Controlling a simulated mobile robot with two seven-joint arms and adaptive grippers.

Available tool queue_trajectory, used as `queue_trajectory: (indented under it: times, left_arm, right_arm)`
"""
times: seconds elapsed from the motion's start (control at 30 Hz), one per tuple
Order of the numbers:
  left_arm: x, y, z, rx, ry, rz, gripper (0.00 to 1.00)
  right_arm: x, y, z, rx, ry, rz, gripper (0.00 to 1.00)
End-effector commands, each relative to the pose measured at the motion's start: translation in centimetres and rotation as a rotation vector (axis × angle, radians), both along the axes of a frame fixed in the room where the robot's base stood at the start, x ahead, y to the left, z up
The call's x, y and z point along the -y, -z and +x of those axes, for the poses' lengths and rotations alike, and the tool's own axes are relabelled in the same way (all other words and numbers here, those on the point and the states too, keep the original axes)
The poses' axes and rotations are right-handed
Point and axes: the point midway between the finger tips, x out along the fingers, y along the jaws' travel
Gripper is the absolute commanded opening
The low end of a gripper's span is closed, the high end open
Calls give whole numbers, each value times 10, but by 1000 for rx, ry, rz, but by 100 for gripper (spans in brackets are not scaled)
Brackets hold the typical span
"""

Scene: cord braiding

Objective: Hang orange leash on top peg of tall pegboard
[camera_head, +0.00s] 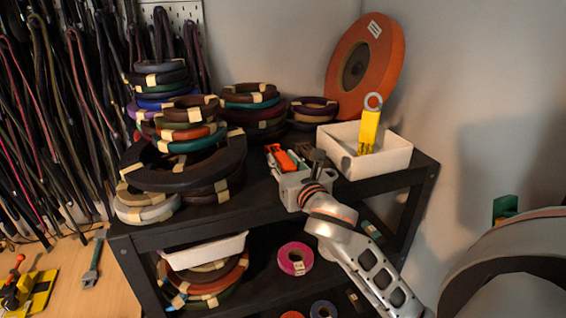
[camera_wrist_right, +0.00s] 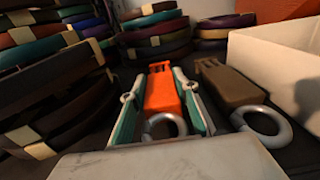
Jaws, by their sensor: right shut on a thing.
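The orange leash (camera_head: 285,158) shows as a short orange body on top of the black shelf unit. In the right wrist view the orange leash (camera_wrist_right: 161,92) has a pale metal ring at its near end. My right gripper (camera_wrist_right: 161,82) has a green-lined finger on each side of it and is shut on it. In the head view the right gripper (camera_head: 284,163) reaches in from the lower right. The pegboard (camera_head: 176,12) shows only in part at the upper left, behind dark hanging cords. Its top peg cannot be made out. My left gripper is not in view.
A brown ringed piece (camera_wrist_right: 228,84) lies just right of the gripper. A white bin (camera_head: 395,150) holding a yellow ringed piece (camera_head: 369,130) stands beside it. Stacked cord coils (camera_head: 180,165) fill the shelf's left side. A large orange disc (camera_head: 385,55) leans on the wall.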

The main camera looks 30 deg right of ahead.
Motion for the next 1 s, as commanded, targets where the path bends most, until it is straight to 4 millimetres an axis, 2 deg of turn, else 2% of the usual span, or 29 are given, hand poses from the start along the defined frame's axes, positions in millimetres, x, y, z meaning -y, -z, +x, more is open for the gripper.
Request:
queue_trajectory:
  times: [0.47,0.5,0.53,1.0]
  left_arm:
    - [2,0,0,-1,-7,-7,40]
    - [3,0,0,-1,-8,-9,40]
    - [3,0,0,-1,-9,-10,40]
    - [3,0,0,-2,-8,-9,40]
  right_arm:
    - [0,8,0,0,0,-3,5]
    - [0,9,0,1,0,-2,38]
    - [0,9,0,1,0,-2,45]
    - [0,9,0,0,1,3,47]
